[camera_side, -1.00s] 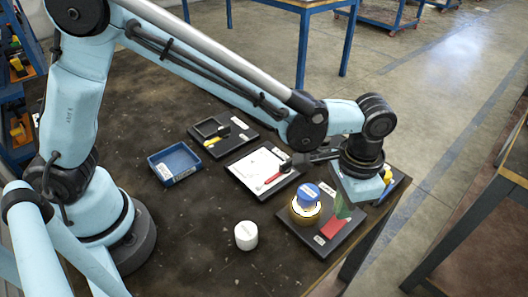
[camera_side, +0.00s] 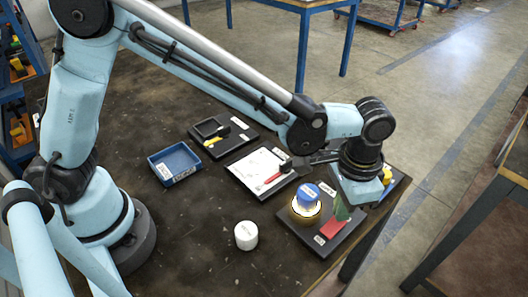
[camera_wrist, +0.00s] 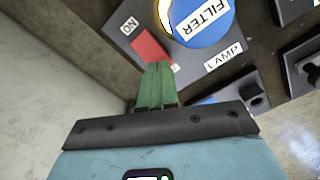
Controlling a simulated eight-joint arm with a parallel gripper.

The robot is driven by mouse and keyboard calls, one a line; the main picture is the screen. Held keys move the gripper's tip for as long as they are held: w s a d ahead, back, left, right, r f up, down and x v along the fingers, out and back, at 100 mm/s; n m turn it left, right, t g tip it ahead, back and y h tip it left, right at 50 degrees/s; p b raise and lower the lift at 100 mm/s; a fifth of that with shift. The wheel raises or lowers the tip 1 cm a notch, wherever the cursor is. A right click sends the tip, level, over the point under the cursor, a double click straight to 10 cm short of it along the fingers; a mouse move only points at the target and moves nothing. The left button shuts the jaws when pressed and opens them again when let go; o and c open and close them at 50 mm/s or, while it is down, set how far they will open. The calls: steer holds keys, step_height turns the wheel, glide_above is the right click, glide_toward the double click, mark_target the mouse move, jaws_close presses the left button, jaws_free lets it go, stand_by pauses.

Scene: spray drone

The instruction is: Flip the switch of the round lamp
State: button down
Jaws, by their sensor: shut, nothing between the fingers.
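The round lamp (camera_side: 306,213) sits on a dark base plate (camera_side: 312,242) near the table's right edge. A blue disc marked FILTER (camera_side: 305,192) covers most of its top; a bright yellow-white rim (camera_wrist: 164,14) shows beside the disc in the wrist view. The red switch (camera_side: 331,228) is on the same plate, right of the lamp, and also shows in the wrist view (camera_wrist: 148,45) beside an ON label (camera_wrist: 130,25). My gripper (camera_side: 342,208) is shut and empty, its green fingertips (camera_wrist: 158,70) right by the switch. Whether they touch it is unclear.
A white cylinder (camera_side: 246,236) stands left of the lamp plate. A blue tray (camera_side: 174,166) and a dark plate with a yellow piece (camera_side: 222,134) lie farther back. A board with a white sheet and red-handled tool (camera_side: 270,178) lies behind the lamp. Bare table is at front left.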

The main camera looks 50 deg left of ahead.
steer(key=shift+f, duration=0.7)
stand_by(0.3)
steer(key=shift+r, duration=3.5)
steer(key=shift+a+r, duration=0.1)
steer(key=shift+a, duration=0.05)
steer(key=s+a+r+n+t, duration=0.2)
steer(key=s+a+n+t, duration=0.1)
steer(key=a, duration=0.9)
steer(key=s+a+r+n+t, duration=0.2)
steer(key=s+a+n+t, duration=0.1)
steer(key=a, duration=1)
steer(key=shift+t, duration=0.6)
